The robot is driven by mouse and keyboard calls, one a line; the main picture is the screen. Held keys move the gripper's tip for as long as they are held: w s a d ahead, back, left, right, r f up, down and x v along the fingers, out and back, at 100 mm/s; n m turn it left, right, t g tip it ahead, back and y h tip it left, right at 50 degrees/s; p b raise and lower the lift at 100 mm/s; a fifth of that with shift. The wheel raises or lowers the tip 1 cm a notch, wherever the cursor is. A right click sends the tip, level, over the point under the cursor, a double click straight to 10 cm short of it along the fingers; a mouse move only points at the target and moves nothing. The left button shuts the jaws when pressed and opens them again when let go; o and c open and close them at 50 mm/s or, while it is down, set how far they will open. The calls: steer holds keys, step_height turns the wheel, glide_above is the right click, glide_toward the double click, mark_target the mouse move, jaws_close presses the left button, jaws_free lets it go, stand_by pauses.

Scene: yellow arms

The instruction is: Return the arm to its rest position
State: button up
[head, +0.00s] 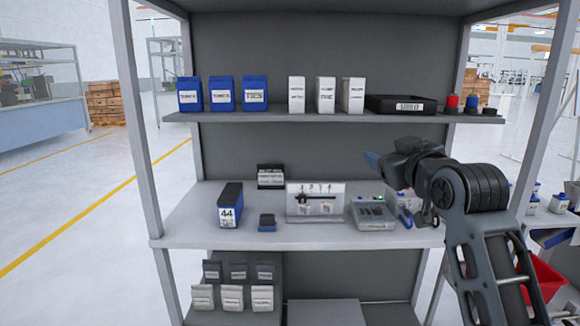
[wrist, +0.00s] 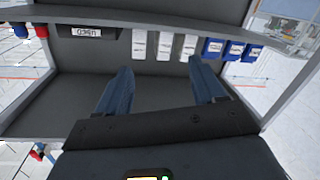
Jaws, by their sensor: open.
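My gripper (head: 372,160) is at the right of the shelf unit in the head view, above the middle shelf and below the top shelf. My dark arm reaches up to it from the lower right. In the wrist view my gripper (wrist: 158,88) shows two blue fingers spread apart with nothing between them. The wrist picture is upside down or rolled relative to the head view, with the shelf items in reversed order. The fingers touch no object that I can see.
The middle shelf (head: 180,232) holds a blue-black box marked 44 (head: 230,205), a white numbered panel (head: 315,202) and a grey device (head: 374,214) below my gripper. The top shelf (head: 280,117) carries boxes and a black tray (head: 401,104). A red bin (head: 546,275) is at right.

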steer(key=s+f+m+h, duration=0.1)
steer(key=s+f+m, duration=0.3)
steer(key=s+f, duration=2.15)
steer(key=s+f+g, duration=0.1)
steer(key=s+f, duration=0.1)
steer(key=s, duration=0.6)
steer(key=s+f, duration=0.2)
steer(key=s, duration=0.6)
steer(key=s+d+r, duration=0.1)
steer(key=s+r, duration=0.1)
steer(key=s, duration=0.6)
steer(key=s+d+r+m+g+h, duration=0.1)
steer(key=s+r, duration=0.2)
steer(key=s, duration=0.5)
steer(key=shift+s+r, duration=0.35)
steer(key=shift+c, duration=0.2)
